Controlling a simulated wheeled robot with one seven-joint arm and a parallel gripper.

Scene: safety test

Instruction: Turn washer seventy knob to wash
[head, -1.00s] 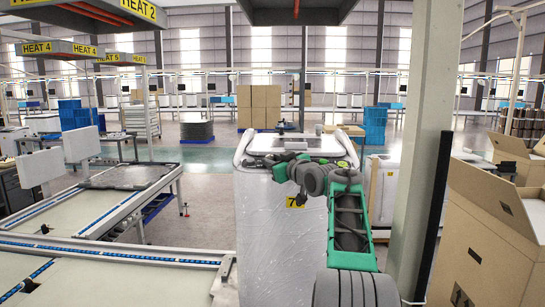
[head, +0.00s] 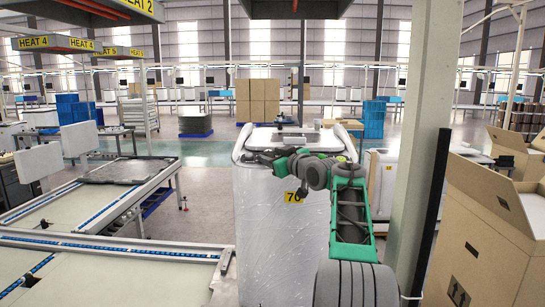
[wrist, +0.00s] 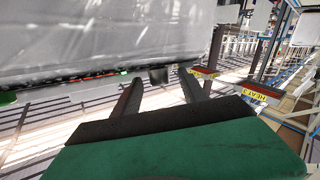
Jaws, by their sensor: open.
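The washer labelled 70 (head: 280,230) stands in the middle of the head view, its pale front looking wrapped in film. My gripper (head: 252,158) is in front of the washer's upper edge, towards its left side, small and partly hidden by my wrist. The washer's pale face (wrist: 110,35) fills the top of the wrist view, with a dark edge strip and small green lights. My gripper (wrist: 160,90) is open there. A small dark stub, probably the knob (wrist: 158,75), shows between the fingertips; I cannot tell contact or its setting.
A pillar (head: 425,150) stands close on the right, with an open cardboard box (head: 490,230) beyond it. A conveyor (head: 110,262) runs at the lower left. Another pale unit (head: 384,180) stands just right of the washer.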

